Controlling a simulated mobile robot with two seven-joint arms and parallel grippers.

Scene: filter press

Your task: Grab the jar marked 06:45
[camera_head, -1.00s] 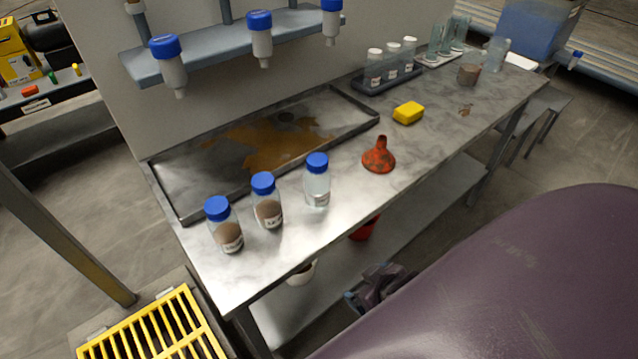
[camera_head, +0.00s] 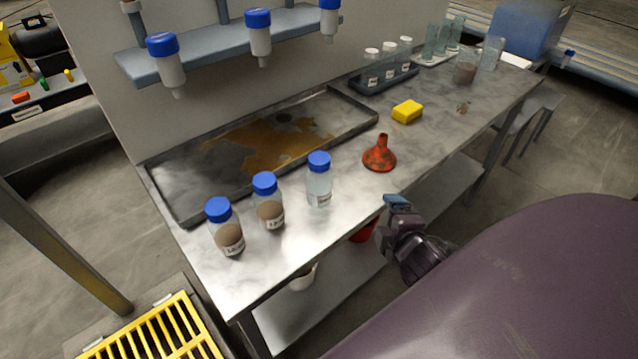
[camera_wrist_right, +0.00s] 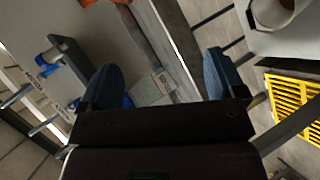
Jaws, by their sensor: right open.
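Three blue-capped jars stand in a row on the metal bench: a left jar (camera_head: 228,238) and a middle jar (camera_head: 270,212) with brown contents, and a right jar (camera_head: 319,188) that looks clear. Their labels are too small to read surely, so I cannot tell which says 06:45. My right gripper (camera_head: 394,208) is at the bench's front edge, right of the clear jar and apart from it. In the right wrist view its open fingers (camera_wrist_right: 163,76) are empty, with a labelled clear jar (camera_wrist_right: 150,90) beyond, partly hidden by the gripper. My left gripper is out of view.
An orange funnel (camera_head: 379,156) and a yellow sponge (camera_head: 407,111) are on the bench. A stained tray (camera_head: 180,200) lies behind the jars. A rack (camera_head: 388,82) of white-capped bottles stands further back. A red container (camera_head: 364,231) is on the lower shelf.

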